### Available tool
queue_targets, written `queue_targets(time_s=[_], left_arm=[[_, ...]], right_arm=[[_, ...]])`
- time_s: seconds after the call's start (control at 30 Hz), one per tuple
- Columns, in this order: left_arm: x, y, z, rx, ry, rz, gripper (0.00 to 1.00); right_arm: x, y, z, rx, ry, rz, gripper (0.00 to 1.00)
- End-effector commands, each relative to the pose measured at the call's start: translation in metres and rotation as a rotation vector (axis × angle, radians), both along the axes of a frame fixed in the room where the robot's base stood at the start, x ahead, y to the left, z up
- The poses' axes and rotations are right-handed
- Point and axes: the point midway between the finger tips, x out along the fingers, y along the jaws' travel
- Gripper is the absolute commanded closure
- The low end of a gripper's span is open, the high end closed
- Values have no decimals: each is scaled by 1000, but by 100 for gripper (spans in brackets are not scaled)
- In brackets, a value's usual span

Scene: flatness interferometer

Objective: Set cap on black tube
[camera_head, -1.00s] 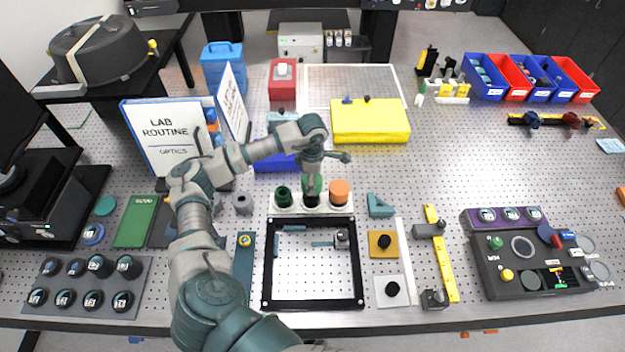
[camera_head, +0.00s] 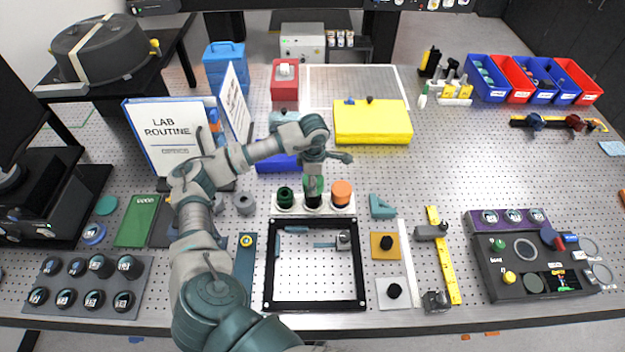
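A white holder (camera_head: 299,210) behind the black square frame carries three tubes in a row. The dark green one (camera_head: 285,197) is at left and the orange-topped one (camera_head: 341,193) is at right. The black tube (camera_head: 313,202) stands upright between them. My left gripper (camera_head: 313,186) points down directly over the black tube. A green piece, probably the cap (camera_head: 313,182), shows around its fingertips. The fingers and the green piece overlap, so I cannot tell whether the gripper is shut on it or whether it touches the tube. My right gripper is not in view.
The black square frame (camera_head: 360,262) lies in front of the holder. A teal bracket (camera_head: 381,207) is to the right. A blue tray (camera_head: 277,164) and a yellow case (camera_head: 372,122) are behind. The lab binder (camera_head: 168,140) stands at left.

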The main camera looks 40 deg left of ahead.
Motion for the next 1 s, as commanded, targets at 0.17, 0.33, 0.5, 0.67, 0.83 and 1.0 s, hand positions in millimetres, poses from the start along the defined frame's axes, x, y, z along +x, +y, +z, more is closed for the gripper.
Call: queue_targets(time_s=[0.17,0.33,0.5,0.67,0.83,1.0], left_arm=[[0,-1,0,0,0,0,56],[0,-1,0,0,0,0,56],[0,-2,-3,1,1,0,56],[0,-3,-7,1,1,0,56],[0,-2,-12,1,1,0,56],[0,-2,-17,1,1,1,56]], right_arm=[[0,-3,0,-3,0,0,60],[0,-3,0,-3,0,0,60],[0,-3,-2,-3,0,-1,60],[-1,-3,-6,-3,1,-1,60],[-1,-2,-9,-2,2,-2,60],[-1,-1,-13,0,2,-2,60]])
